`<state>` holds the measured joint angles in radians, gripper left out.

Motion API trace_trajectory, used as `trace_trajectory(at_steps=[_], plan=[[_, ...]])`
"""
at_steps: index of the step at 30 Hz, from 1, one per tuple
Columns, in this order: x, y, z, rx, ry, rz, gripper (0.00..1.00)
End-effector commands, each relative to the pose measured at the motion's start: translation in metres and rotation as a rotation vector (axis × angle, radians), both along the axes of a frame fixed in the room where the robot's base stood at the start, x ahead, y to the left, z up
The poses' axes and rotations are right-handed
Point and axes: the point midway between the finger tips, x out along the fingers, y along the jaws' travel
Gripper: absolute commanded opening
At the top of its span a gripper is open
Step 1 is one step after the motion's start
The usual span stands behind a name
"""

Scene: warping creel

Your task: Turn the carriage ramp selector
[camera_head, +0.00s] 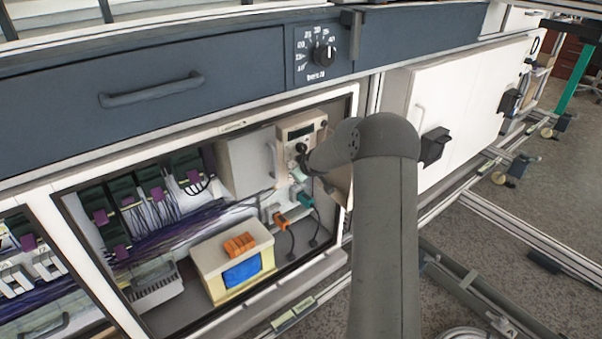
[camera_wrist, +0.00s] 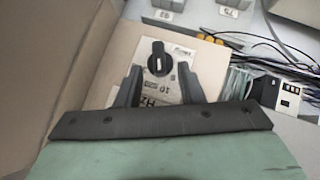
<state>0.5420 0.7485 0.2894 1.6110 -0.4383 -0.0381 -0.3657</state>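In the wrist view, a round black knob (camera_wrist: 159,60) with a pale pointer line sits on a light plate printed with "Hz" and "10". My gripper (camera_wrist: 157,76) is open. Its two dark fingers stand apart to either side of the plate's middle, with the knob between and just beyond the tips. I cannot tell whether they touch the plate. In the head view, my arm reaches to a beige control box (camera_head: 300,130) with a dark display inside the open cabinet. Another black dial (camera_head: 324,56), marked 10 to 40, is on the blue panel above. No readable label names the selector.
A grey box (camera_head: 247,162) stands left of the beige control box. Cables (camera_head: 170,222) run along the cabinet. A drawer handle (camera_head: 150,90) juts from the blue panel. White doors (camera_head: 470,85) are at the right.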

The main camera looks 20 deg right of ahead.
Motion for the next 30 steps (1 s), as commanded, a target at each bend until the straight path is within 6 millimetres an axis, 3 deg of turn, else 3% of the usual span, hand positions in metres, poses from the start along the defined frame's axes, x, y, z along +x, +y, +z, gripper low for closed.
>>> trace_trajectory(at_steps=[6,16,19,30], plan=[[0.016,-0.002,-0.014,0.001,0.0,0.001,0.35],[0.018,-0.002,-0.016,0.0,0.0,0.0,0.35],[0.018,-0.002,-0.016,0.0,0.0,0.0,0.07],[0.018,-0.005,-0.009,0.079,0.024,-0.002,0.07]])
